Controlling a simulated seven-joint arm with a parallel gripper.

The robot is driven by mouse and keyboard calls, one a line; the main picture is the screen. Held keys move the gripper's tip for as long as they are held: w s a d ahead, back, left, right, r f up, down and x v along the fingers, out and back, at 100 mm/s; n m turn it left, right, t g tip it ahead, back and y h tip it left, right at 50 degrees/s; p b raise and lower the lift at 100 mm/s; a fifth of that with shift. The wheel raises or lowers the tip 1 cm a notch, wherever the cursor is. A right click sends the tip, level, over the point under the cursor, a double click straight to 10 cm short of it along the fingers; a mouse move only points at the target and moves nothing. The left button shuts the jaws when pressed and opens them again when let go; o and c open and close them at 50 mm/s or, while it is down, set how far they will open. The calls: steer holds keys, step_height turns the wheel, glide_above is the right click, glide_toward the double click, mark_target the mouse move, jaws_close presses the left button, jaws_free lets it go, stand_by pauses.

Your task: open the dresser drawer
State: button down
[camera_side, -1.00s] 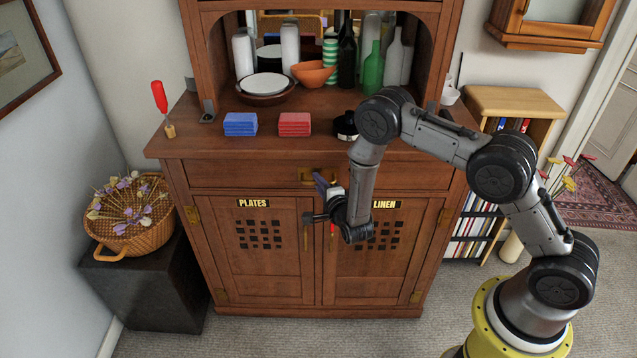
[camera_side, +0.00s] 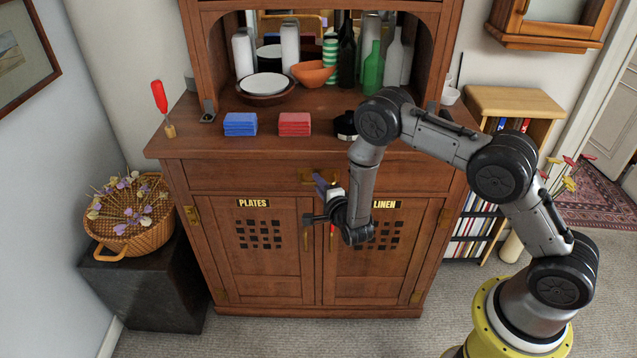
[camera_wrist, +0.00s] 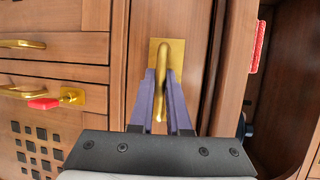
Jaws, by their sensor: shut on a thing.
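The dresser drawer (camera_side: 240,175) is a wide wooden front under the dresser top and looks closed in the side view. Its brass handle (camera_wrist: 168,58) on a brass plate shows in the wrist view; in the side view the plate (camera_side: 307,176) is partly hidden by my gripper. My gripper (camera_side: 319,180) is at the middle of the drawer front. In the wrist view its two purple fingers (camera_wrist: 163,98) lie on either side of the handle and are shut on it.
Below the drawer are two doors labelled PLATES (camera_side: 253,203) and LINEN (camera_side: 384,204), with brass handles and a red key (camera_wrist: 44,104). Blue napkins (camera_side: 240,124), red napkins (camera_side: 294,124) and dishes stand on the dresser top. The floor in front is clear.

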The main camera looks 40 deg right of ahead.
steer(key=s+a, duration=1.8)
steer(key=a, duration=0.1)
steer(key=shift+s, duration=0.4)
steer(key=c, duration=1.2)
jaws_free()
steer(key=shift+o, duration=0.2)
steer(key=shift+s, duration=0.1)
